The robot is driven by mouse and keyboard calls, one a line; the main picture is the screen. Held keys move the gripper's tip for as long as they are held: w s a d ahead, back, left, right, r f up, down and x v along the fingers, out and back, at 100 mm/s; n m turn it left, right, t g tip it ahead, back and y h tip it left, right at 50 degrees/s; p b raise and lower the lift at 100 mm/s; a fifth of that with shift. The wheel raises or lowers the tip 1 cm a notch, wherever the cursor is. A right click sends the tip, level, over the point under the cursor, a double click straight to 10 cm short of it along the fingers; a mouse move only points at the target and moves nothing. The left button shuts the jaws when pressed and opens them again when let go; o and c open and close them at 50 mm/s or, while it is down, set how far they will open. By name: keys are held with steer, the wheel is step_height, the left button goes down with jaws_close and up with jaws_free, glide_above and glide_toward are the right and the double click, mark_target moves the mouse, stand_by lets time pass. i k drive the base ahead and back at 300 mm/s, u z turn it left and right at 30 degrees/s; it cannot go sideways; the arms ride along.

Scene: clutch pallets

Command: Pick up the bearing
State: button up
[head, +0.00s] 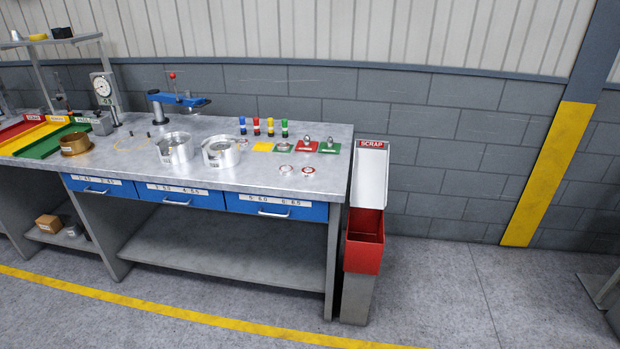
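No part can be named the bearing with certainty at this size. Small flat round pieces with pale and reddish faces lie on the right part of the workbench (240,180): one round piece (286,169), a second round piece (308,170) beside it, and a third round piece (284,147) behind them. Two larger open silver cylinders stand left of these, the left cylinder (175,150) and the right cylinder (221,153). A brass-coloured round part (75,144) stands further left. My gripper is not in view.
A red scrap bin (365,245) with a white chute stands at the bench's right end. A blue-armed device (178,100) stands behind. Floor in front is clear.

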mark_target(304, 172)
steer(key=u, duration=0.3)
steer(key=i, duration=1.65)
steer(key=z, duration=0.25)
